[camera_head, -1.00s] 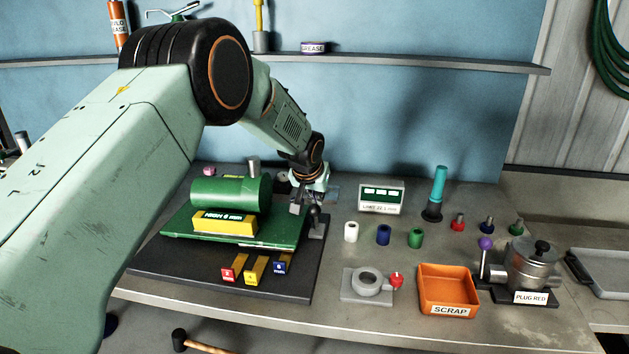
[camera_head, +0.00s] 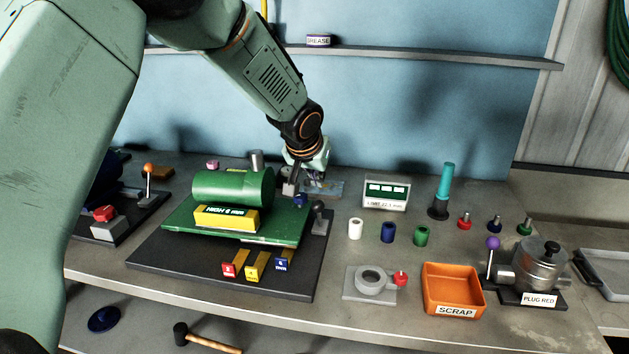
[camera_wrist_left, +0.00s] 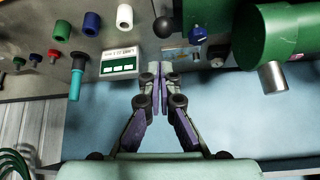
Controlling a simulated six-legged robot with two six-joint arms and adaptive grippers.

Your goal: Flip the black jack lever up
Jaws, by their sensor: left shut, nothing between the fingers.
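The black jack lever, a dark ball knob (camera_head: 318,206) on a short grey mount, stands at the right end of the black base plate beside the green platform. Its knob (camera_wrist_left: 167,27) also shows near the top of the left wrist view. My left gripper (camera_head: 318,176) is behind the knob, towards the back wall, and apart from it. In the left wrist view its fingers (camera_wrist_left: 155,72) are together with nothing between them. The lever's exact tilt is hard to tell. My right gripper is not in view.
The green platform (camera_head: 190,228) carries a green cylinder (camera_head: 232,185) and a yellow label block (camera_head: 226,218). A blue knob (camera_head: 300,200) is close to the lever. A display box (camera_head: 385,194) and coloured cylinders stand to the right. An orange scrap bin (camera_head: 453,290) is at the front.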

